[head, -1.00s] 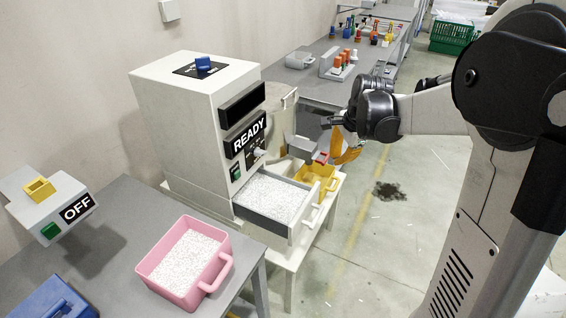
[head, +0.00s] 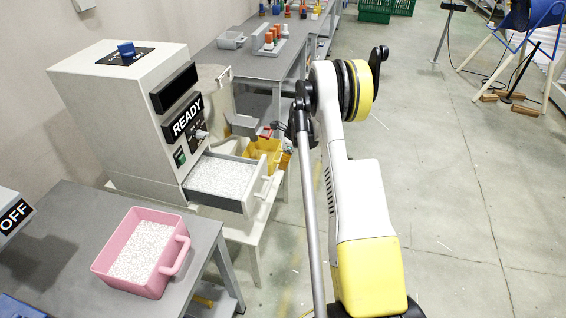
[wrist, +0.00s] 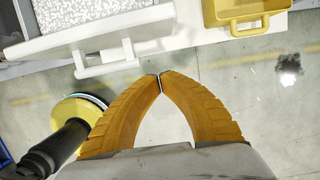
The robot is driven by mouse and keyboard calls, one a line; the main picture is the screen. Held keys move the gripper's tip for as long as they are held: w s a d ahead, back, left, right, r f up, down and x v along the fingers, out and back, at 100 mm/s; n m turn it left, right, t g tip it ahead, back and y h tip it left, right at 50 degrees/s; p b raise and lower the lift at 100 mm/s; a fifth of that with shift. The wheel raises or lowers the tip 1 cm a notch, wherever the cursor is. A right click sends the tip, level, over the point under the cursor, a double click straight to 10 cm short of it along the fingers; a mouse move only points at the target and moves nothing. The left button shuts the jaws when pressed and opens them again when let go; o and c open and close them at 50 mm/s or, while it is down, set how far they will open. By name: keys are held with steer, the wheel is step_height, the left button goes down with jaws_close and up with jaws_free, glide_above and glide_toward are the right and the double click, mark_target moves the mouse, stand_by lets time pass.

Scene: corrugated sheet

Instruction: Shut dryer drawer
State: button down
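The dryer (head: 125,110) is a white cabinet with a READY label. Its drawer (head: 219,205) stands pulled out, full of white pellets, with a pale handle (head: 262,178) on its front. In the wrist view the drawer's front panel (wrist: 38,47) and handle (wrist: 108,66) show at the upper left. My gripper (wrist: 160,78) has its two orange fingers with their tips together and nothing between them. The tips appear just outside the drawer front, to the right of the handle in that view, with no clear contact. In the head view my arm hides most of the gripper.
A yellow bin (head: 262,157) stands beside the drawer; it also shows in the wrist view (wrist: 250,24). A pink pellet bin (head: 147,243) sits on the grey table (head: 70,218) in front. Open floor lies to the right.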

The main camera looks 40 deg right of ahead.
steer(key=w+a+f+b, duration=0.2)
steer(key=w+a+f, duration=0.1)
steer(key=w+f, duration=0.1)
steer(key=shift+f+b, duration=0.25)
steer(key=shift+b, duration=0.05)
steer(key=shift+a, duration=0.1)
steer(key=shift+w, duration=0.1)
